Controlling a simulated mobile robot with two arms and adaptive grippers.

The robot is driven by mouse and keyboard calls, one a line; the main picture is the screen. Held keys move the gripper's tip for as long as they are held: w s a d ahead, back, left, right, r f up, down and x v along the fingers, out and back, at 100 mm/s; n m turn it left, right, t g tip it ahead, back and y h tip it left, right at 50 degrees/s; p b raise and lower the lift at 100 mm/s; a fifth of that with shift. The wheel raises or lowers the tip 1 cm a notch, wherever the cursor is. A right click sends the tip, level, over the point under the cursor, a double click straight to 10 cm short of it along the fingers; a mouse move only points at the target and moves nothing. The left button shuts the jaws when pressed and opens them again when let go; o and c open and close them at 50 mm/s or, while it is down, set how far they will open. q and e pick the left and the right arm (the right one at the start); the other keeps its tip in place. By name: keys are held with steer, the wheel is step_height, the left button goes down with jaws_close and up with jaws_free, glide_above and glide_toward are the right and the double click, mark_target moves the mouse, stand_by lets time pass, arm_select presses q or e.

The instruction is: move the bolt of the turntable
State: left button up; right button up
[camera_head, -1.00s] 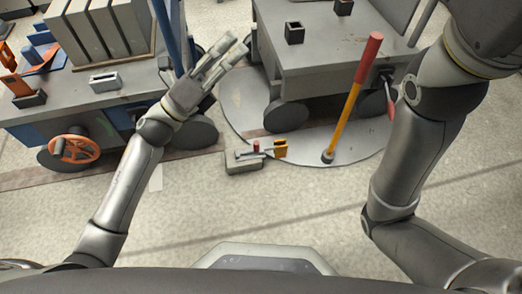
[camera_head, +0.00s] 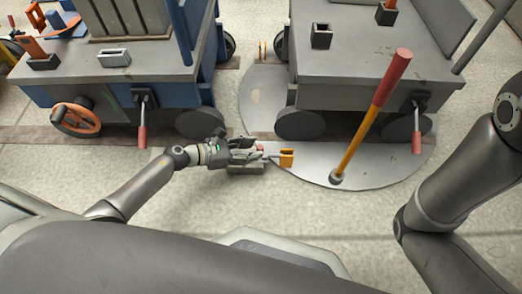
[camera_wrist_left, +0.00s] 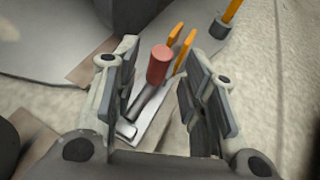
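A yellow fork (camera_head: 287,158) stands at the bolt's right end. My left gripper (camera_head: 240,150) is down at the block and partly hides the bolt in the head view. In the left wrist view the two fingers of this gripper (camera_wrist_left: 160,80) are apart, with the red knob and bar showing between them. I cannot tell whether a finger touches the knob. My right gripper is out of view.
A yellow lever with a red grip (camera_head: 378,115) rises from the plate to the right. A grey cart (camera_head: 360,65) stands on the plate. A blue cart with an orange handwheel (camera_head: 76,119) stands left. Bare floor lies in front.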

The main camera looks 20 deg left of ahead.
mark_target(260, 149)
arm_select(q)
steer(key=shift+b+x, duration=0.5)
steer(key=shift+x, duration=1.4)
jaws_close()
